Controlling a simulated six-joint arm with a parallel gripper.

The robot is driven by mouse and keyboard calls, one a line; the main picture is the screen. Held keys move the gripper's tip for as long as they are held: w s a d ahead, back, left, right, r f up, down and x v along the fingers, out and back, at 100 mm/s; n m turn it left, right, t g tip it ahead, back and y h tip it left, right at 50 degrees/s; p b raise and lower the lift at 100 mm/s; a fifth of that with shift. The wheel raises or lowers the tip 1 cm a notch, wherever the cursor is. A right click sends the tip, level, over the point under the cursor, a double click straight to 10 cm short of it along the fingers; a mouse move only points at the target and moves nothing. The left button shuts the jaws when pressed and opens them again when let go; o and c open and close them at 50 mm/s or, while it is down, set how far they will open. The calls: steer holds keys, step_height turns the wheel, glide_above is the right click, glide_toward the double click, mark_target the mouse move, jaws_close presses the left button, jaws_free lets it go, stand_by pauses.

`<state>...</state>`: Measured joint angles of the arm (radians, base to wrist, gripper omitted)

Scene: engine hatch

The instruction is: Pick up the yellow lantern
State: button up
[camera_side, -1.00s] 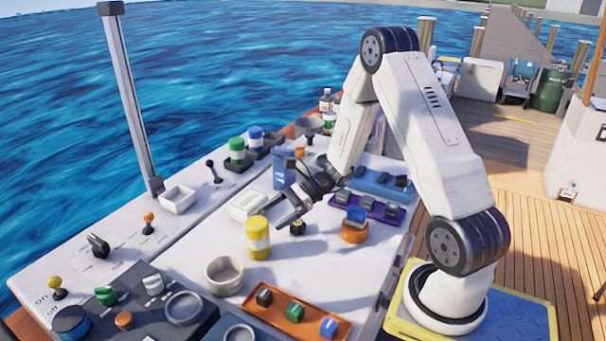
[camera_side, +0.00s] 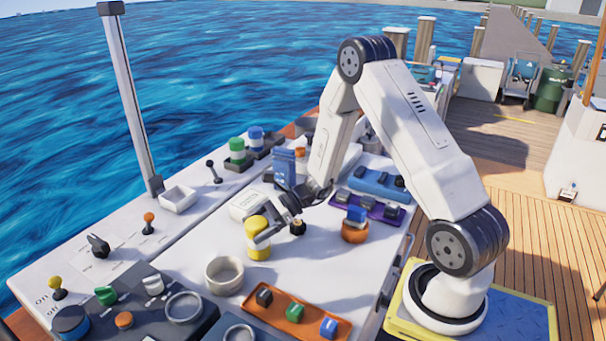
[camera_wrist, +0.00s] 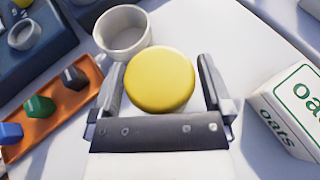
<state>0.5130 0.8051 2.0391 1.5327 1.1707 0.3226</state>
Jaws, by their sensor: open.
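The yellow lantern (camera_side: 257,229), a short upright cylinder with a pale middle band, stands on the white hatch top. In the wrist view its round yellow top (camera_wrist: 160,79) lies between the two fingers of my gripper (camera_wrist: 163,82), with a gap on either side. My gripper (camera_side: 262,229) is open and low, with its fingers around the lantern in the side view. The near finger hides part of the pale band. Whether either finger touches the lantern cannot be told.
A pale round cup (camera_side: 224,275) stands close to the lantern, toward the front left. A white oats box (camera_side: 247,205) is just behind it. An orange tray (camera_side: 275,302) with small blocks lies in front. An orange bowl (camera_side: 355,232) with a blue block is to the right.

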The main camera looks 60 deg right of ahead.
stand_by(0.3)
steer(key=c, duration=1.2)
steer(key=shift+r, duration=0.2)
steer(key=shift+r, duration=0.8)
steer(key=s+r, duration=0.3)
steer(key=s, duration=0.1)
steer(key=s+a+r, duration=0.1)
steer(key=s+r, duration=0.3)
steer(key=s, duration=0.1)
steer(key=s+r, duration=0.4)
steer(key=s, duration=0.1)
steer(key=shift+a, duration=0.15)
